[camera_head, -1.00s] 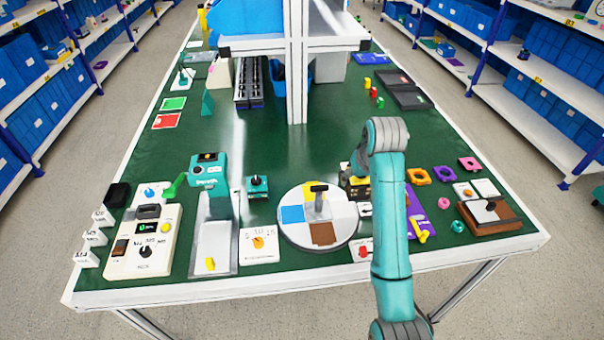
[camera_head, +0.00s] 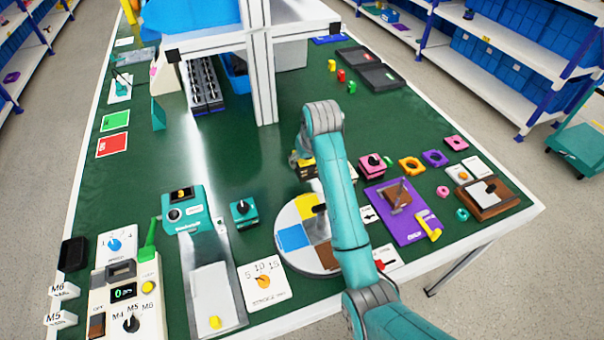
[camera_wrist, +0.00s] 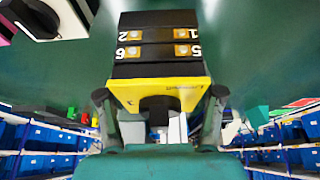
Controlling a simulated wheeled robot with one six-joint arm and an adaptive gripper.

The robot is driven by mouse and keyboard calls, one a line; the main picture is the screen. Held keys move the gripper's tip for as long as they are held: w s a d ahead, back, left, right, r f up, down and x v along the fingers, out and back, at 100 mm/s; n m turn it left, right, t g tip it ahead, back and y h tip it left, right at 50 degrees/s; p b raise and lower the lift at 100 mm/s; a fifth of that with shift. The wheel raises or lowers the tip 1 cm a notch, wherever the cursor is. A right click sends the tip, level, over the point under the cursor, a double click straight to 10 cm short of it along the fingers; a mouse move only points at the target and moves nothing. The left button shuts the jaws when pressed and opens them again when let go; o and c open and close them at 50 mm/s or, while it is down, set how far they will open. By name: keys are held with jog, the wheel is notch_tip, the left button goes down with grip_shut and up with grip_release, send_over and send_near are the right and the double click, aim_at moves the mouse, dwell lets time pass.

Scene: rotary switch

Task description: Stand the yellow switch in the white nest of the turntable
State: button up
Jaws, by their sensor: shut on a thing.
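My gripper (camera_wrist: 159,100) is shut on the yellow switch (camera_wrist: 158,92), a black block with a yellow plate; its fingers are at either side of the plate. In the wrist view the numbered black body points away from the fingers. In the head view the yellow switch (camera_head: 308,170) is partly hidden by my arm, behind the turntable (camera_head: 283,262). The turntable is a round disc with blue, yellow, brown and white areas and a dark-topped post. My arm hides its right part. The white area (camera_head: 286,217) shows at its left; I cannot make out the nest's walls.
A teal switch (camera_head: 243,211) stands left of the turntable, with a white dial card (camera_head: 263,281) in front of it. A pink switch (camera_head: 371,166) and a purple plate (camera_head: 390,228) lie to the right. A white post (camera_head: 258,70) rises behind. The green table between is mostly clear.

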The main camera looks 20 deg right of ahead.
aim_at(306, 171)
jog(key=shift+f, duration=2.7)
jog(key=o, duration=1.4)
jog(key=shift+f, duration=0.15)
jog(key=shift+o, duration=0.2)
